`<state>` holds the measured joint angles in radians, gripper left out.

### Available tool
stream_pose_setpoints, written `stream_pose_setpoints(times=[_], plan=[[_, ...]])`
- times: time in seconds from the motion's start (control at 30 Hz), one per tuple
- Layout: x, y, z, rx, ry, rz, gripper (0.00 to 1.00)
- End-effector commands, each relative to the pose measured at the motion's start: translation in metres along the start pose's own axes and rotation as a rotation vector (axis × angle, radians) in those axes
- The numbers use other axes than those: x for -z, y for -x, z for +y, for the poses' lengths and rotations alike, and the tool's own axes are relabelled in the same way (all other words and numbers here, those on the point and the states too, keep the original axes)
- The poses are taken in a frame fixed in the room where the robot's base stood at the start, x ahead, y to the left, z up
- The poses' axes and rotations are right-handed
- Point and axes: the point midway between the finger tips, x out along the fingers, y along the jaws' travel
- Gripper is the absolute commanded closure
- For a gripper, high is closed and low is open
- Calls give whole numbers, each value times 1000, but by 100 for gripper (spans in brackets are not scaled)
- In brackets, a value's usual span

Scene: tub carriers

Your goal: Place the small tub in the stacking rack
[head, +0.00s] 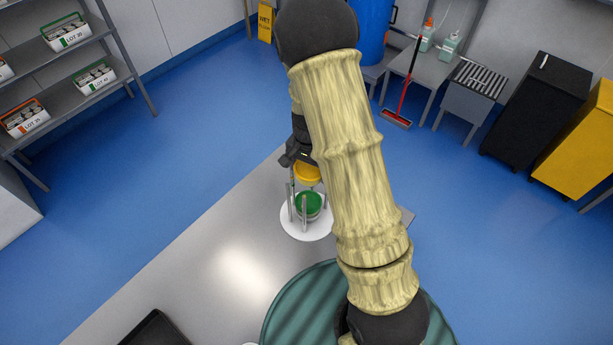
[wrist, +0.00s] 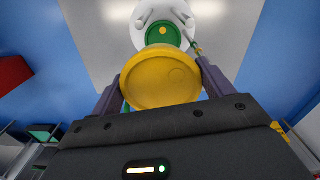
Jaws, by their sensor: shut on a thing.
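A small tub with a yellow lid (head: 307,174) is held in my gripper (head: 299,158). In the wrist view the yellow lid (wrist: 160,80) sits between the two fingers (wrist: 160,88), one on each side. The stacking rack (head: 292,227) is a white round base with upright grey posts on the metal table. A green-lidded tub (head: 308,203) stands among its posts; its green lid (wrist: 163,33) also shows beyond the held tub in the wrist view, by the white base (wrist: 140,38). The held tub is near the rack's posts; its exact height is unclear. My arm hides the rack's right side.
The metal table (head: 215,270) is clear left of the rack. A black tray (head: 155,330) lies at its front edge. Shelves with lot-marked tub carriers (head: 68,36) stand at left.

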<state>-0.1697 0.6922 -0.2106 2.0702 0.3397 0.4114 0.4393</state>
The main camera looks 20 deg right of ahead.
Motion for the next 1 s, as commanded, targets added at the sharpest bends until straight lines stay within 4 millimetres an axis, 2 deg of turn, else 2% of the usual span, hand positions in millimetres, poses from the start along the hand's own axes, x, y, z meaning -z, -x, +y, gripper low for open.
stream_pose_setpoints(times=[0.17,0.63,1.0], plan=[[0,0,0,0,0,0,52],[0,-26,0,0,0,-1,52],[0,-68,0,-1,0,-1,52]])
